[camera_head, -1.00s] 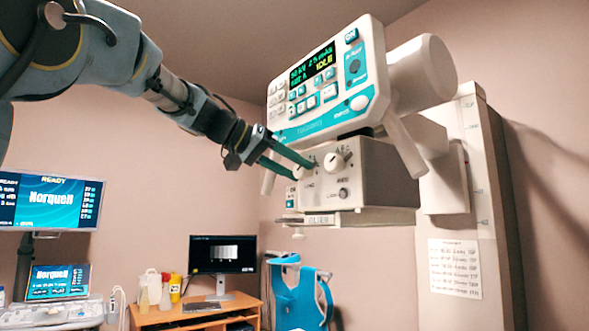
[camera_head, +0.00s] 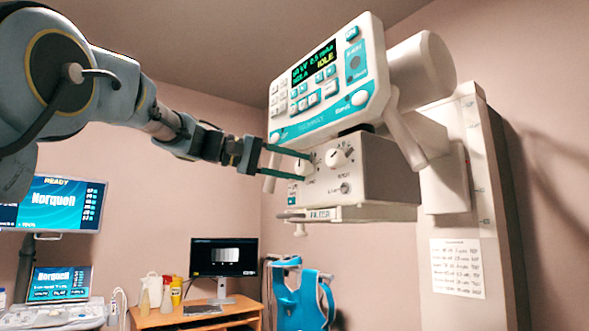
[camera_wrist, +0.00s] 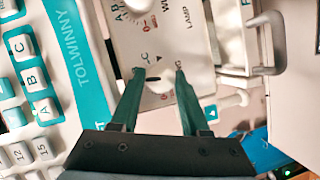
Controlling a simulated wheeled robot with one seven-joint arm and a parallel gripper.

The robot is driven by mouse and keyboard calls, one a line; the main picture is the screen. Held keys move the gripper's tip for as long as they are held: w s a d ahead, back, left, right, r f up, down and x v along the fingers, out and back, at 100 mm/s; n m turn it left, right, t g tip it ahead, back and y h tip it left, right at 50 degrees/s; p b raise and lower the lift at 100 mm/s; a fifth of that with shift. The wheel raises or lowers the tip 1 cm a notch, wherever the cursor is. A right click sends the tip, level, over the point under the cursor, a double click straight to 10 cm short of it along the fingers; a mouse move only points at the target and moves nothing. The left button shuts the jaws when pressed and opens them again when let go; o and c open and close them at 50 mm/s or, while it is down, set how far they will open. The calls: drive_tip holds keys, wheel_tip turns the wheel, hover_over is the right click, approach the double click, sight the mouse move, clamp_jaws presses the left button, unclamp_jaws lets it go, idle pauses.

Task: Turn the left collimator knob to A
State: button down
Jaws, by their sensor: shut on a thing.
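The grey collimator box (camera_head: 375,168) hangs under the white and teal control panel (camera_head: 322,85). Its left knob (camera_head: 302,166) is white and sits at the tips of my gripper (camera_head: 305,160). The right knob (camera_head: 337,158) is white, with a dark pointer mark, and stands apart from the fingers. In the wrist view my gripper (camera_wrist: 159,74) has its two green fingers on either side of the left knob (camera_wrist: 160,84), shut on it. Printed letters show around the fingertips, but the knob's pointer and setting cannot be made out.
A handle (camera_head: 405,140) hangs down at the collimator's right. The panel sits close above the fingers. A desk with a monitor (camera_head: 224,256) and a blue apron (camera_head: 300,295) stand below. Open air lies left of the collimator.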

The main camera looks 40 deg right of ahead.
drive_tip(key=shift+n, duration=0.3)
idle(0.4)
drive_tip(key=shift+c, duration=1.9)
unclamp_jaws()
drive_tip(key=shift+w+a, duration=0.1)
drive_tip(key=b+v, duration=0.3)
drive_tip(key=v, duration=0.7)
drive_tip(key=shift+a, duration=0.25)
drive_tip(key=shift+w+f, duration=0.15)
drive_tip(key=shift+w, duration=0.05)
